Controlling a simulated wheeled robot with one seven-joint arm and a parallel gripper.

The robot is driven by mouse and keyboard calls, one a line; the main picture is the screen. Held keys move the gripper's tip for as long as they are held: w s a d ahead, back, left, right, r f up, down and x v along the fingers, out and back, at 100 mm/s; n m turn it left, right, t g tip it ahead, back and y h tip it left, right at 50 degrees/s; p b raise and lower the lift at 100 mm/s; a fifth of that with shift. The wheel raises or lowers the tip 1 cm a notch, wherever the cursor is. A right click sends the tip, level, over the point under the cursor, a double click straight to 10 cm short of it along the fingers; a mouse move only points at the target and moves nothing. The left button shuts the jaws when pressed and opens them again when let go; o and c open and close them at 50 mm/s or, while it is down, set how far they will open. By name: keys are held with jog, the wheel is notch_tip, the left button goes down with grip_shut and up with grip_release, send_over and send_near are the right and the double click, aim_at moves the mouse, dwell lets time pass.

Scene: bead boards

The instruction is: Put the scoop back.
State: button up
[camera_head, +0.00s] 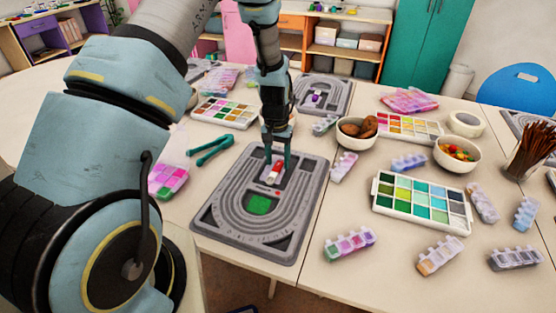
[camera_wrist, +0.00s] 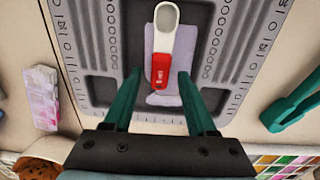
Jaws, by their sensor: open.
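The scoop, with a red handle and a pale grey bowl (camera_wrist: 160,65), lies on a lavender-grey patch (camera_wrist: 160,99) of the grey bead board (camera_head: 222,206). Its bowl end reaches past the patch toward the top of the wrist view. I cannot tell whether the patch is a recess or how the scoop sits on it. In the head view its red part (camera_head: 274,173) shows under my gripper (camera_head: 277,163). In the wrist view my gripper (camera_wrist: 157,75) is open, with one teal finger on each side of the handle and visible gaps between.
Green pliers-like tool (camera_head: 213,148) lies left of the board. A bowl of brown items (camera_head: 357,139) and a pink bead box (camera_head: 343,166) stand to the right. Paint-like palettes (camera_head: 420,218) and several small boxes crowd the right table.

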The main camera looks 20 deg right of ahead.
aim_at(277, 164)
notch_tip(277, 164, up, 12)
jog(key=r+b, duration=0.1)
jog(key=b, duration=0.3)
jog(key=a+r+n, duration=0.3)
jog(key=a+r, duration=0.1)
jog(key=a, duration=1.1)
jog(key=s+a+r+n+t, duration=0.1)
jog(key=s+a+n, duration=0.1)
jog(key=s+a, duration=0.2)
jog(key=s+a+r+n, duration=0.1)
jog(key=s+a, duration=0.3)
jog(key=a, duration=0.6)
jog(key=shift+s+a+n+t, duration=0.2)
jog(key=shift+n+t, duration=0.2)
jog(key=shift+n, duration=0.1)
